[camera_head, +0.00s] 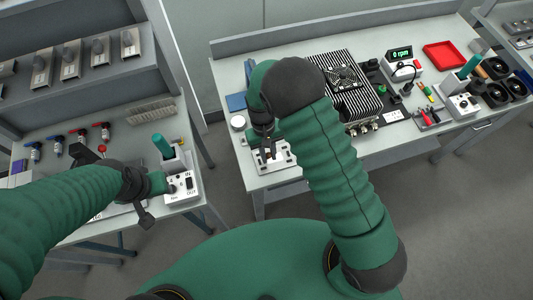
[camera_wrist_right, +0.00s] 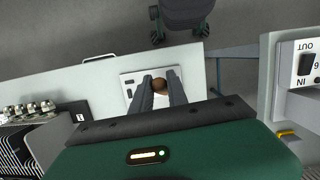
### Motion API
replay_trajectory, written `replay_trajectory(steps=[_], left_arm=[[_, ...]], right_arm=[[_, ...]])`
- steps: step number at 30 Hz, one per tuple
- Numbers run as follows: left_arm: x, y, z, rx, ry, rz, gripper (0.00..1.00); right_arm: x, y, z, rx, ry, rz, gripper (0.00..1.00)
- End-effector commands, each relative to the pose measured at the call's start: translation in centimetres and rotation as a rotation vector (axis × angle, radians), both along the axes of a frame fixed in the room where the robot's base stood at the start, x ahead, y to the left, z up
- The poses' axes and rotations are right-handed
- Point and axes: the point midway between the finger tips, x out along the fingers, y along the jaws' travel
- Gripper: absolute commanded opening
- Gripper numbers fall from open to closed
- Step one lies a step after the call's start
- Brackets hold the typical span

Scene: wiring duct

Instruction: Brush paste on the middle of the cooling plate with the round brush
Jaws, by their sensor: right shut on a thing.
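A pale plate with dark slots, apparently the cooling plate (camera_head: 284,160), lies at the front left of the right-hand bench. It also shows in the right wrist view (camera_wrist_right: 128,78). My right gripper (camera_head: 267,149) points down just above it. In the right wrist view the gripper (camera_wrist_right: 157,98) is shut on the round brush (camera_wrist_right: 159,85), whose brown rounded top shows between the fingers. The bristles are hidden, so I cannot tell whether they touch the plate. My left gripper (camera_head: 150,198) is by the left bench, beside a white box; its fingers are unclear.
A red tray (camera_head: 444,55) and black fans lie farther right. The white switch box (camera_head: 183,190) with a green-handled tool stands on the left bench. A floor gap separates the benches.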

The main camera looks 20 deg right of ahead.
Motion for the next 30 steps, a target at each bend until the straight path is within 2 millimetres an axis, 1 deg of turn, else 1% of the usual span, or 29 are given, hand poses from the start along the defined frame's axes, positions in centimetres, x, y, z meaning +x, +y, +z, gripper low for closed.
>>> replay_trajectory(steps=[1,2,18,22,30], left_arm=[[0.0,0.0,0.9,0.000,0.000,0.000,0.36],[0.0,0.0,1.1,0.000,0.000,0.000,0.36],[0.0,0.0,4.8,0.000,0.000,0.001,0.36],[0.0,0.0,5.2,0.000,0.000,0.000,0.36],[0.0,0.0,5.1,0.000,0.000,0.001,0.36]], right_arm=[[0.2,0.0,1.9,0.002,-0.007,0.000,0.00],[0.1,0.0,1.9,0.000,-0.005,0.000,0.00],[0.5,-0.4,6.7,-0.001,-0.005,-0.001,0.00],[0.5,-0.5,7.2,-0.002,-0.005,0.000,0.00],[0.5,-0.5,7.2,-0.002,-0.005,-0.001,0.00]])
